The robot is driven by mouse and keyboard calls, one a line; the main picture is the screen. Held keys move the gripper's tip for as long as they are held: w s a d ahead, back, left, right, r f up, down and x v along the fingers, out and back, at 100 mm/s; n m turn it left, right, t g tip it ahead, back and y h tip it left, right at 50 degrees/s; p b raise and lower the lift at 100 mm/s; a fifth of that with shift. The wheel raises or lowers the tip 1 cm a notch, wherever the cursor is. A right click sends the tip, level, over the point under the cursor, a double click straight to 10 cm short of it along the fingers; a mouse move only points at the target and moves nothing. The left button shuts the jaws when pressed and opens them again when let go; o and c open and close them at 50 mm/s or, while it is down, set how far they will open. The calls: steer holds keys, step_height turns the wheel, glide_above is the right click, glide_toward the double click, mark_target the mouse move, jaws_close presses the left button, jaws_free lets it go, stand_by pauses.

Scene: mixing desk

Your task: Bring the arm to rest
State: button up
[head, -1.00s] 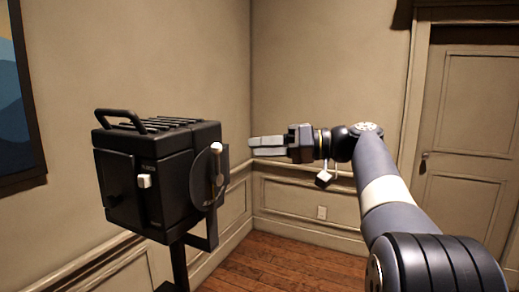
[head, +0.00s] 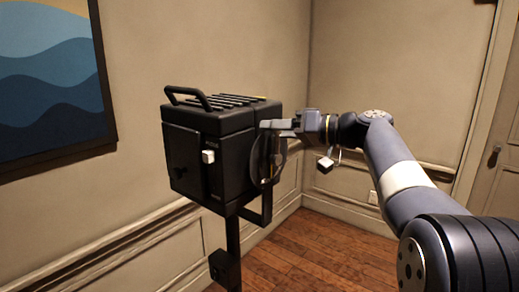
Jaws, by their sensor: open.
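My arm reaches in from the lower right in the head view. My gripper (head: 268,126) is at its end, pointing left, with its fingers seen side-on. It is open and I see nothing held in it. In the picture its fingertips overlap the right side of a black box-shaped device (head: 215,145) on a stand. Whether they touch it I cannot tell. A round disc (head: 267,165) on the device's right side is partly hidden behind the fingers.
The device has a top handle (head: 188,97), a small white knob (head: 208,156) and a black post (head: 234,245). Walls stand behind, with a blue wave picture (head: 50,80) at left and a door (head: 503,180) at right. Wooden floor (head: 320,255) shows clear below the arm.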

steer(key=shift+s, duration=0.1)
stand_by(0.3)
steer(key=shift+d, duration=0.3)
steer(key=f+b+v, duration=0.1)
steer(key=b+v, duration=0.1)
steer(key=v, duration=0.9)
steer(key=x, duration=0.4)
steer(key=p+x, duration=0.1)
steer(key=x, duration=0.3)
steer(key=r+p+x, duration=0.1)
steer(key=x, duration=0.2)
steer(key=shift+a, duration=0.45)
steer(key=shift+f+n, duration=0.1)
steer(key=shift+n, duration=0.2)
steer(key=shift+s+a+n, duration=0.2)
steer(key=shift+s+n, duration=0.2)
steer(key=shift+n, duration=0.2)
